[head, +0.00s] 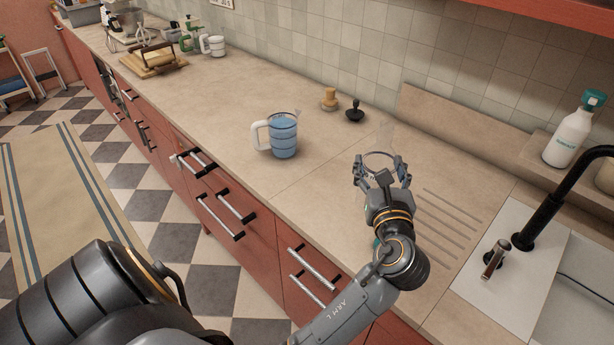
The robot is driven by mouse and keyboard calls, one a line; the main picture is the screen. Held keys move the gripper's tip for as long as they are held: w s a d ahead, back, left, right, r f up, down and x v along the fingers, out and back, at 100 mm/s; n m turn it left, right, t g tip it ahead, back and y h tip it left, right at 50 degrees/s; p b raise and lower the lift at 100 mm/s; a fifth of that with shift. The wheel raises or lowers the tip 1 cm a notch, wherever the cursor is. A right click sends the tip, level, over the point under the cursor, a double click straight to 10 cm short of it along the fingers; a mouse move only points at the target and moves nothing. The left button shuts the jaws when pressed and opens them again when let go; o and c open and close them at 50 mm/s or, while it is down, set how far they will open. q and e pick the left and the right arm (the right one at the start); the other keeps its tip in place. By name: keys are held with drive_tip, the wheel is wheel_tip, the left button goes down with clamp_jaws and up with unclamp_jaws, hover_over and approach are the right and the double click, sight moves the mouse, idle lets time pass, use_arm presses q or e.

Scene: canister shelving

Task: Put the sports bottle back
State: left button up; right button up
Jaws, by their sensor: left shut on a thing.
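My left gripper (381,168) is over the worktop, left of the grooved drainer. Its fingers are shut on a clear, see-through object (387,136), whose faint outline rises above the fingers. Its lower part is hidden by the gripper, and I cannot tell whether it is the sports bottle or whether it touches the worktop. A white bottle with a teal top (572,134) stands upright on the raised ledge at the right, apart from the gripper. My right gripper is not in view.
A blue jug with a white handle (284,138) stands on the worktop left of the gripper. A cork-coloured stopper (329,98) and a black knobbed item (355,110) are near the wall. The black tap (545,209) and sink are at right. Worktop between jug and gripper is clear.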

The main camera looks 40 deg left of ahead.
use_arm(q)
drive_tip(key=shift+a+f, duration=0.2)
drive_tip(key=shift+a, duration=0.65)
drive_tip(key=w+a+f+p, duration=0.2)
drive_tip(key=w+a+f, duration=0.4)
drive_tip(key=a+f, duration=0.5)
drive_tip(key=shift+a+f, duration=0.15)
drive_tip(key=shift+f, duration=0.85)
drive_tip(key=o, duration=1.2)
drive_tip(key=shift+w, duration=0.1)
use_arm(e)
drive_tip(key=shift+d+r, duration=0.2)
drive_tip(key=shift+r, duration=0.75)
use_arm(q)
drive_tip(key=b+v, duration=0.2)
drive_tip(key=v, duration=1)
drive_tip(key=shift+r, duration=0.2)
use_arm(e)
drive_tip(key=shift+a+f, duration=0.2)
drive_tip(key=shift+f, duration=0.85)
